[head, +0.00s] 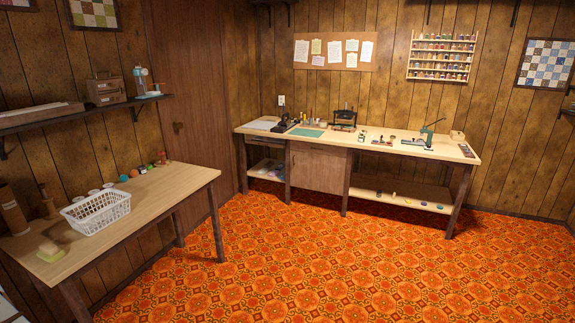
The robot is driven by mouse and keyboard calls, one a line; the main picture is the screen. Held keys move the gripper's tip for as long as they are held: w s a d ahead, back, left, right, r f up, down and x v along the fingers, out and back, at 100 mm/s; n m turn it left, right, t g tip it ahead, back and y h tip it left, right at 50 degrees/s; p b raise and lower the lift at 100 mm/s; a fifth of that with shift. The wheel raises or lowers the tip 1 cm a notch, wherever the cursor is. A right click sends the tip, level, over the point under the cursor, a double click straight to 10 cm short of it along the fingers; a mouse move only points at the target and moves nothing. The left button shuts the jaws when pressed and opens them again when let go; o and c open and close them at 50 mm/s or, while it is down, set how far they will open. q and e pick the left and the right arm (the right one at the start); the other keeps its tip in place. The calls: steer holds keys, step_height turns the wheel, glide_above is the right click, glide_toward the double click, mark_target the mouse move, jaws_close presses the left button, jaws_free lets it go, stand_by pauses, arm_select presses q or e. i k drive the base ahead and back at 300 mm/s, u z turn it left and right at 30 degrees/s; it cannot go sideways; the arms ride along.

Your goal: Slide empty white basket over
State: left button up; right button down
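An empty white basket (97,212) with slatted, open sides stands upright on the wooden table (172,190) at the left. It sits on the left half of the tabletop, near the front edge. Nothing shows inside it. Neither of my grippers is in the head view.
Spools and small round items (135,173) line the table's back edge, with brown cylinders (12,210) at its left end. The tabletop right of the basket is clear. A long workbench (400,147) stands at the back wall. The patterned floor (260,262) between is open.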

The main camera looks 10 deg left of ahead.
mark_target(90, 225)
steer(key=u, duration=0.25)
steer(key=i, duration=1.45)
steer(key=u, duration=1.4)
steer(key=i, duration=0.95)
steer(key=u, duration=1.1)
